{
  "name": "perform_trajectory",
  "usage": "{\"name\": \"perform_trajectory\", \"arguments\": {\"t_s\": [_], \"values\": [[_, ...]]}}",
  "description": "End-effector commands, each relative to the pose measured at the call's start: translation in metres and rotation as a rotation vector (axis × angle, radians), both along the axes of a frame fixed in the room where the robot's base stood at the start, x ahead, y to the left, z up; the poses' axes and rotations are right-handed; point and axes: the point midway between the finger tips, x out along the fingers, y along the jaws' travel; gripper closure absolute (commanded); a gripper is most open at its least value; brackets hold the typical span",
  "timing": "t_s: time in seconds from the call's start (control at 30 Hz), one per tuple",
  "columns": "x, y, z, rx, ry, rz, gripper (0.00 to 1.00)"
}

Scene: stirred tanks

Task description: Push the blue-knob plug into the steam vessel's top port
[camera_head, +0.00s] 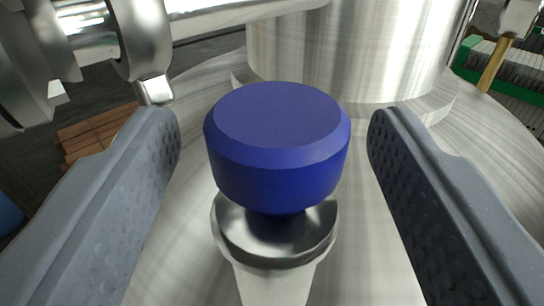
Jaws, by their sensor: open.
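The blue knob of the plug (277,150) is in the middle of the head view, upright. It sits over a short metal port (272,240) with a flared rim on the vessel's top. A dark neck shows between knob and rim; how deep the plug sits inside is hidden. The steam vessel's curved steel top (375,230) spreads around and below the port. My gripper (275,135) is open, one grey textured finger on each side of the knob. Visible gaps separate both fingers from the knob.
A wide steel cylinder (350,45) rises from the vessel top just behind the knob. Metal piping with a clamp (140,40) crosses at upper left. A brown slatted stack (95,135) lies at far left, and a green-edged item (500,75) at far right.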

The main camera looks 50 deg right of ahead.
Motion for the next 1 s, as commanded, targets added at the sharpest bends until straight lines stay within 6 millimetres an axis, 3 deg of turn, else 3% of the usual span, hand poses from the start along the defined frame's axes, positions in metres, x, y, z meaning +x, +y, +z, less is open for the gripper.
{"name": "perform_trajectory", "arguments": {"t_s": [0.8, 1.0], "values": [[-0.07, 0.078, 0.002, -0.004, -0.002, -0.002, 0.42], [-0.079, 0.09, 0.002, -0.002, -0.001, -0.001, 0.42]]}}
